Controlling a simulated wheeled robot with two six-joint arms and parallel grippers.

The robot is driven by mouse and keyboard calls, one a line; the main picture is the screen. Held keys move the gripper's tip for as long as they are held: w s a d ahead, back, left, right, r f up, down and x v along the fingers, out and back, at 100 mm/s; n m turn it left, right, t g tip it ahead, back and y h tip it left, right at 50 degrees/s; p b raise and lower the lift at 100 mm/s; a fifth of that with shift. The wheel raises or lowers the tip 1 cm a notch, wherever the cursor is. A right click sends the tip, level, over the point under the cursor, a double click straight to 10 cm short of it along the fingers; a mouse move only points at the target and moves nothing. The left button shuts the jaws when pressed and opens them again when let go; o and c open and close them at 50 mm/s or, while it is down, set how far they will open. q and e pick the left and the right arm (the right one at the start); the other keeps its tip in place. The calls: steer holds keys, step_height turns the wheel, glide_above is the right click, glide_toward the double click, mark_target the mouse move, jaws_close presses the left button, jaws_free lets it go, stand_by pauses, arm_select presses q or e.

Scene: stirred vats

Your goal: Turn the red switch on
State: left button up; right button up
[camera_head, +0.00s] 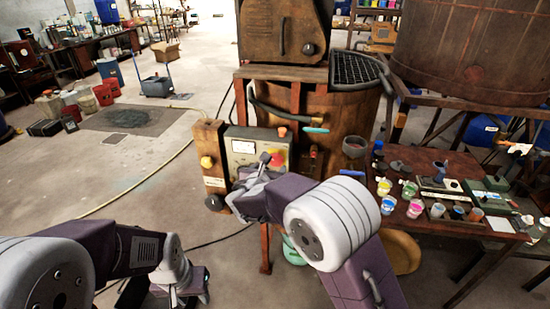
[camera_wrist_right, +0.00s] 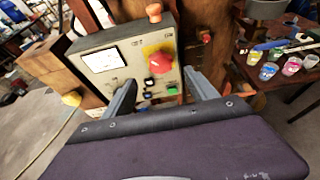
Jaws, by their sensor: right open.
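A grey control box (camera_head: 243,145) stands at the vat's front. On its face is a large red switch (camera_wrist_right: 159,62) on a yellow plate. The red switch also shows in the head view (camera_head: 278,159), just right of my right gripper (camera_head: 262,168). In the right wrist view my right gripper (camera_wrist_right: 158,83) is open and empty. Its fingertips are at the box's lower face, below the red switch; whether they touch it I cannot tell. My left gripper (camera_head: 186,292) is low at the left, over the floor, too small and dark to read.
An orange-red knob (camera_wrist_right: 153,12) sits on the box's top. A green button (camera_wrist_right: 172,90) and small black switches lie below the red switch. A wooden post with a yellow knob (camera_head: 206,162) stands left. A table with paint cups (camera_head: 415,208) stands right.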

mark_target(276, 162)
steer(key=p+x, duration=0.2)
steer(key=x, duration=0.6)
steer(key=shift+a+p, duration=0.1)
steer(key=shift+p, duration=0.25)
steer(key=shift+w+d+f, duration=0.25)
steer(key=shift+w+f, duration=0.05)
steer(key=shift+w, duration=0.05)
